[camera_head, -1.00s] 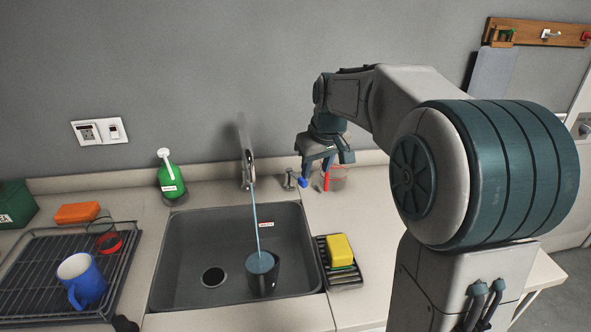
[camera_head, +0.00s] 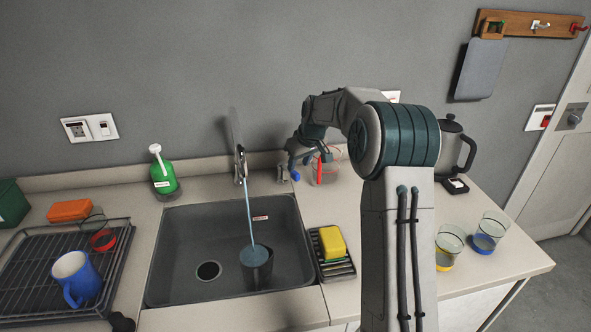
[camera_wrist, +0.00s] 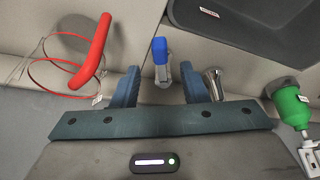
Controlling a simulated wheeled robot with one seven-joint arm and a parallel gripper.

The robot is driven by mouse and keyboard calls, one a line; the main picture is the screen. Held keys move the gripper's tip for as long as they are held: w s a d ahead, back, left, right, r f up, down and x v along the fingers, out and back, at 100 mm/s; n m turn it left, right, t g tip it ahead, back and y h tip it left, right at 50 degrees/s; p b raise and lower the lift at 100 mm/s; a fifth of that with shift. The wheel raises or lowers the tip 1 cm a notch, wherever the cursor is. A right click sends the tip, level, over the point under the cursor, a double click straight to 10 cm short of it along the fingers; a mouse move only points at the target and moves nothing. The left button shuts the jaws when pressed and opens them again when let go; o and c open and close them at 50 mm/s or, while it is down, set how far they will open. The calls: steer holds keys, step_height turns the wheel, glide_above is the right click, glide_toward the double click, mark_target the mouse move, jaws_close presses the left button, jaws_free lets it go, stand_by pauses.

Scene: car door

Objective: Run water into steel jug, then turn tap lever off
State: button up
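A dark jug (camera_head: 256,272) stands in the sink, with blue water showing near its rim. A blue stream of water (camera_head: 250,215) runs into it from the tap spout (camera_head: 240,165). The tap lever (camera_head: 295,174) with a blue tip is on the counter right of the spout. In the wrist view, the blue lever (camera_wrist: 160,52) lies centred between my fingers, just beyond their tips. My gripper (camera_wrist: 160,78) is open and empty, with both fingers spread; in the head view it (camera_head: 302,158) is small and partly hidden, close above the lever.
A clear jug with a red handle (camera_head: 320,173) stands right beside my gripper, also in the wrist view (camera_wrist: 92,52). A rack with a yellow sponge (camera_head: 332,243) is right of the sink. A green bottle (camera_head: 163,176) is left. Glasses (camera_head: 487,232) and a kettle (camera_head: 452,152) are on the right.

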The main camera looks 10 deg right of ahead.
mark_target(295, 173)
steer(key=x, duration=0.5)
steer(key=shift+p, duration=0.3)
jaws_close()
